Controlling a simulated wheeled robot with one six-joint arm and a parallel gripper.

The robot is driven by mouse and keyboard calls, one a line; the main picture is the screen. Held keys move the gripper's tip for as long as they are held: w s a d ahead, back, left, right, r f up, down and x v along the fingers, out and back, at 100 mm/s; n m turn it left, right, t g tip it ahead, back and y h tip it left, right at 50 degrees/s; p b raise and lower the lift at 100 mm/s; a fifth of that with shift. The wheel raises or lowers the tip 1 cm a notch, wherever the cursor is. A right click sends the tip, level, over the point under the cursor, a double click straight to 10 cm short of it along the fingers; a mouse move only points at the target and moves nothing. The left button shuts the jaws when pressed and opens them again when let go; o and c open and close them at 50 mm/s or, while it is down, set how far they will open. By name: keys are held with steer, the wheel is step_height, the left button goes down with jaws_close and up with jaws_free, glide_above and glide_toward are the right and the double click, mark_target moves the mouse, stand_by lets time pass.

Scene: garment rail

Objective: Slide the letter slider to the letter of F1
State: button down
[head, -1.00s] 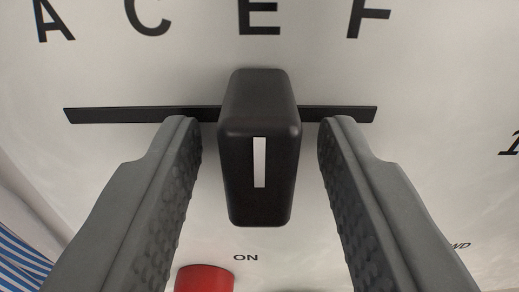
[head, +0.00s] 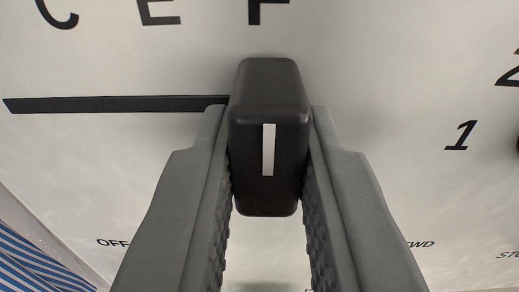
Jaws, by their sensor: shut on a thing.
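The letter slider is a black block-shaped knob (head: 270,130) with a white line on its front, in the middle of the head view. My gripper (head: 270,165) is shut on it, with one grey finger against each side. The knob sits at the right end of a dark horizontal slot (head: 115,104); no slot shows to its right. Above are the letter C (head: 57,14), the letter E (head: 160,12) and the letter F (head: 267,10), partly cut by the top edge. The knob stands below F, with its white line roughly under that letter.
The pale panel carries an OFF label (head: 113,243) at lower left, a label ending in WD (head: 420,244) at lower right, and a number 1 (head: 461,135) at right. Blue and white striped cloth (head: 40,255) shows at the lower left corner. The panel right of the knob is flat.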

steer(key=c, duration=1.7)
jaws_free()
steer(key=shift+d, duration=0.15)
steer(key=o, duration=0.4)
steer(key=shift+d, duration=0.2)
steer(key=shift+s+a, duration=0.1)
steer(key=shift+s, duration=0.6)
steer(key=s, duration=1.6)
